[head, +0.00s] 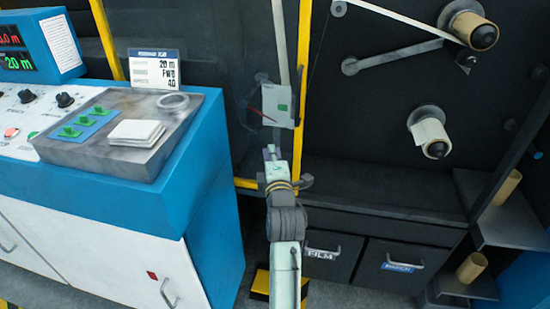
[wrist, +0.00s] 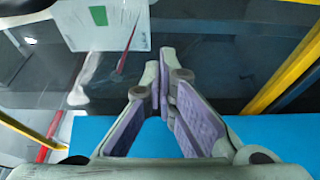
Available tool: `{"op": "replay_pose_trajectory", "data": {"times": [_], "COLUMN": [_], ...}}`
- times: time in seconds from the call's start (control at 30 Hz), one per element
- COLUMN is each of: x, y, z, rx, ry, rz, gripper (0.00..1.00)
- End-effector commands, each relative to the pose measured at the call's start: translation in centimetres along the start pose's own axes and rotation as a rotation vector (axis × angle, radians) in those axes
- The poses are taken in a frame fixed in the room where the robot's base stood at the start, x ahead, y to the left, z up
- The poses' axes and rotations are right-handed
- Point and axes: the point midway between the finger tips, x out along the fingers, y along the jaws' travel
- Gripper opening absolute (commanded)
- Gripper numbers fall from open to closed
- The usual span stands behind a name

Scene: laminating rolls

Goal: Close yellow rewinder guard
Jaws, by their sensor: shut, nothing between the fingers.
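The yellow rewinder guard (head: 304,40) shows in the head view as a yellow-edged frame around a dark see-through panel, left of the rewinder's rolls. A white sheet with a green square (head: 277,105) shows at the panel. My gripper (head: 271,152) is just below that sheet, fingers together and empty. In the wrist view my gripper (wrist: 160,80) points toward the dark panel, with the white sheet (wrist: 105,25) at upper left. A yellow bar (wrist: 285,75) runs at the right and another yellow bar (wrist: 30,132) at lower left. I cannot tell whether the fingers touch the panel.
A blue control console (head: 110,195) stands close on the left. Rolls on spindles (head: 432,135) are at the right, in the open machine bay. Drawers (head: 405,265) lie below them, with shelves holding tan cores (head: 471,267) at far right.

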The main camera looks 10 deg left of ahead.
Motion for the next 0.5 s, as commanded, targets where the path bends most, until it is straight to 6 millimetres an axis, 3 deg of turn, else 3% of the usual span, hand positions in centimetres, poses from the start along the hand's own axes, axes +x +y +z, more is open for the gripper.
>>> {"op": "replay_pose_trajectory", "data": {"times": [0.17,0.3,0.5], "x": [3.8,2.6,2.2], "y": [0.4,0.2,0.1], "z": [-0.1,2.4,3.6], "rx": [0.0,0.002,0.001], "ry": [0.001,-0.004,0.0], "rz": [0.0,0.0,0.002], "gripper": [0.0,0.0,0.0]}}
